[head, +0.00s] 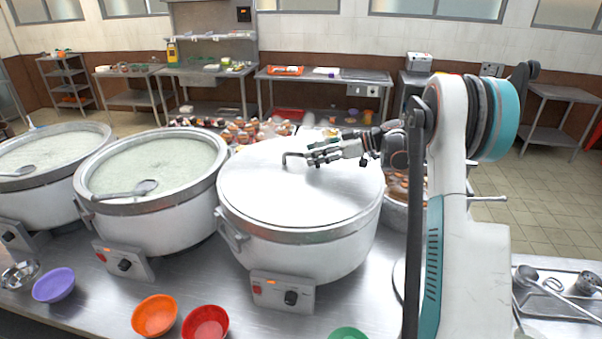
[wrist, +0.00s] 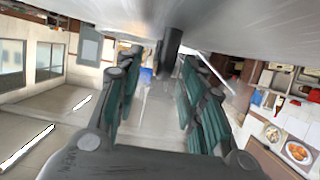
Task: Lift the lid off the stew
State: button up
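A wide steel lid (head: 257,187) lies flat on the white stew pot (head: 290,252) in the middle of the counter. Its bar handle (head: 290,155) stands up near the lid's centre. My gripper (head: 314,155) is low over the lid, reaching in from the right towards the handle. In the wrist view, the lid fills the top as a grey surface (wrist: 230,22), and the dark handle (wrist: 171,43) shows ahead between the fingertips. My gripper (wrist: 158,75) is open there, with gaps on both sides of the handle. The stew is hidden under the lid.
Two open pots of pale congee (head: 155,165) (head: 45,152) stand to the left, with ladles in them. Orange (head: 155,315), red (head: 205,323) and purple bowls (head: 54,285) sit along the front edge. A tray with ladles (head: 560,290) is at the right.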

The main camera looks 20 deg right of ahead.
aim_at(301, 155)
jog(key=x, duration=0.5)
jog(key=shift+r+b, duration=0.2)
jog(key=shift+b, duration=0.1)
grip_shut()
